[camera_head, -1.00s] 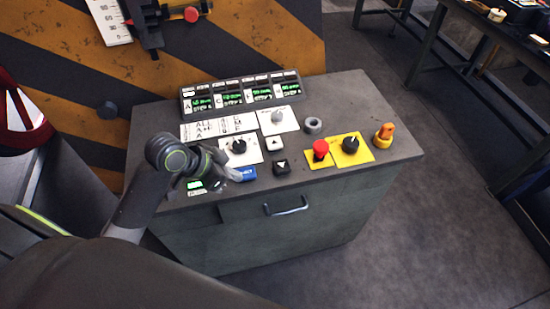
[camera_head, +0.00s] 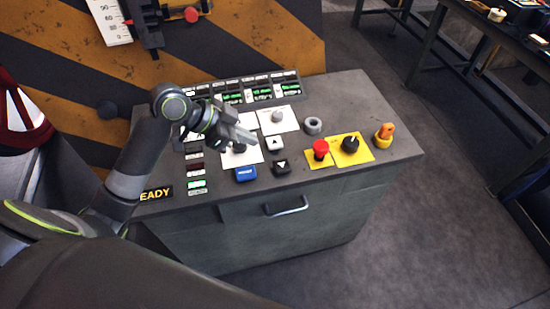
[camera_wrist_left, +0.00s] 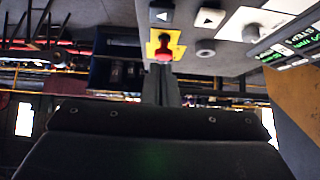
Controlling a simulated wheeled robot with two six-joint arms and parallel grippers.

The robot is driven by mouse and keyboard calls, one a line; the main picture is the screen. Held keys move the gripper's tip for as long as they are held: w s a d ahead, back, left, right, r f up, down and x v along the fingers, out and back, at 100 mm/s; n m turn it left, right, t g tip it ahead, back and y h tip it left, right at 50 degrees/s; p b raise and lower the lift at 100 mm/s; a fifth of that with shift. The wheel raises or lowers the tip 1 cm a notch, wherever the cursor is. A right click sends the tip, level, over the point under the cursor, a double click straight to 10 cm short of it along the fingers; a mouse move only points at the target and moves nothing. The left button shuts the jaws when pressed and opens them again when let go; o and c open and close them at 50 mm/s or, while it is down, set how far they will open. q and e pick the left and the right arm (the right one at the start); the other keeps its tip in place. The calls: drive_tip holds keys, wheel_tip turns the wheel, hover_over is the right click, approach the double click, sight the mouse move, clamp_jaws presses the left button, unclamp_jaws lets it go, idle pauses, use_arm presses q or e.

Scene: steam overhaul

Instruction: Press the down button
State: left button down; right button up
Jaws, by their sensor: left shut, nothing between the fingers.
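The down button (camera_head: 281,167) is a black square key with a white arrow, near the front of the grey console top. It also shows at the top of the left wrist view (camera_wrist_left: 161,15). The white up button (camera_head: 275,144) sits just behind it. My left gripper (camera_head: 254,138) is shut and empty, above the console, to the left of the up button and behind the down button. It appears apart from both buttons. Its fingers point right in the head view. My right gripper is not in view.
A red mushroom button (camera_head: 320,149) and a black selector (camera_head: 350,144) on yellow plates stand to the right. A drawer handle (camera_head: 286,207) is on the console front.

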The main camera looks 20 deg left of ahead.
use_arm(q)
drive_tip(key=p, duration=0.2)
hover_over(285, 164)
drive_tip(key=s+a, duration=0.2)
drive_tip(key=f, duration=0.6)
drive_tip(key=shift+w+f, duration=0.2)
drive_tip(key=shift+f, duration=0.15)
wheel_tip(285, 164, down, 2)
drive_tip(key=shift+f+p, duration=0.25)
drive_tip(key=shift+p, duration=0.1)
drive_tip(key=shift+s+a+f, duration=0.1)
drive_tip(key=shift+a+f, duration=0.05)
drive_tip(key=shift+f, duration=0.55)
drive_tip(key=shift+f, duration=0.1)
